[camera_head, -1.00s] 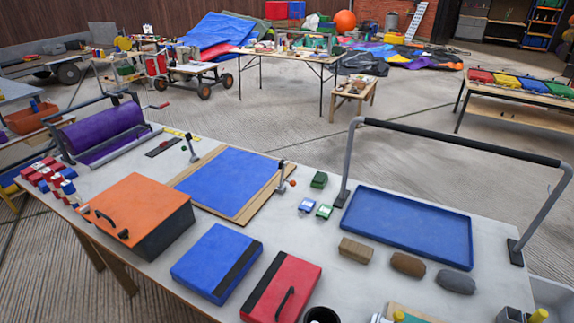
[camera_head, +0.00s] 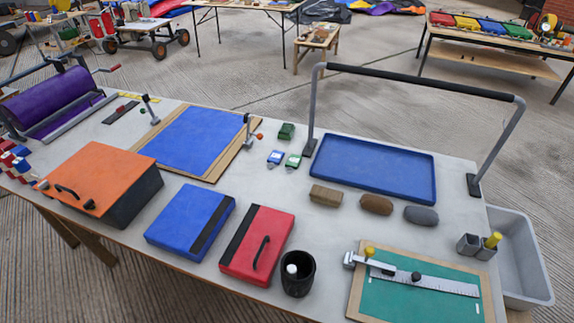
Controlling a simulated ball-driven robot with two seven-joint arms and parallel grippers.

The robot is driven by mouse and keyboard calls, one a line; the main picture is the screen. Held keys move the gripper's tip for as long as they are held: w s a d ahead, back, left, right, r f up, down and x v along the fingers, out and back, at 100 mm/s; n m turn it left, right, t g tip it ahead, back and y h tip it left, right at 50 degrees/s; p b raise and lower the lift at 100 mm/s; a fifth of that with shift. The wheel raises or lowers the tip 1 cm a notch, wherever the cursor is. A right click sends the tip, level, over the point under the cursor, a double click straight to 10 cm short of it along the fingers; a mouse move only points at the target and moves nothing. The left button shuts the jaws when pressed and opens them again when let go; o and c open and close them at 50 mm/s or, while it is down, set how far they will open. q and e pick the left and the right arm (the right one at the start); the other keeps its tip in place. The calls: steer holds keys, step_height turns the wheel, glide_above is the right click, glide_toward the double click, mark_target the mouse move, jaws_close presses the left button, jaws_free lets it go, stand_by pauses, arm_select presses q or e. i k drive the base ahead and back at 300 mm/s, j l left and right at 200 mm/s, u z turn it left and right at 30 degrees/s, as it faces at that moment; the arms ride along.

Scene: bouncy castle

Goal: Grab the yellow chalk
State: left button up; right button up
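A short yellow stick (camera_head: 493,240), which looks like the yellow chalk, stands tilted in one opening of a small grey two-part holder (camera_head: 468,244) at the table's right end. The other opening shows no stick. A second yellow piece (camera_head: 369,251) sits at the left end of the metal ruler on the green board; it looks like a knob, but it is too small to be sure. Neither of my grippers is in view.
The green cutting board (camera_head: 415,298) with a ruler lies left of the holder, and a grey bin (camera_head: 530,270) hangs beyond the table edge. A black cup (camera_head: 298,280) holds a white piece. A blue tray (camera_head: 375,168) sits under a tall bar frame (camera_head: 420,82).

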mark_target(496, 237)
steer(key=k+z, duration=0.1)
steer(key=z, duration=1.5)
